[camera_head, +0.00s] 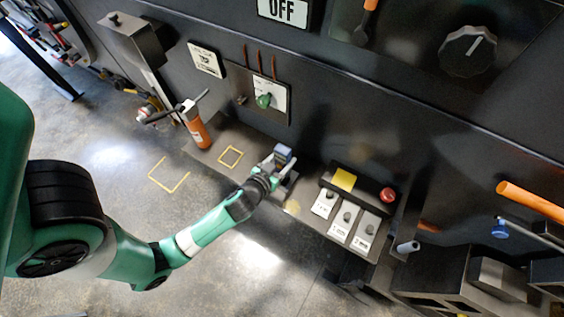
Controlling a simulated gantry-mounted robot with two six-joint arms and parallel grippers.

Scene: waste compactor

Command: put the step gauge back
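My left arm comes in from the left, and its gripper (282,163) is over the dark ledge along the machine. A small blue-grey block (283,152) shows right at the fingertips. It may be the step gauge, but it is too small to tell. I cannot tell whether the fingers are closed on it or only beside it. A yellow square outline (231,156) is marked on the ledge left of the gripper, and its inside looks bare. My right gripper is out of view.
An orange cylinder with a black handle (198,131) stands on the ledge at the left. A control box with a yellow label (344,180), a red button (388,194) and several switch plates is right of the gripper. An orange bar (530,201) sticks out at far right.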

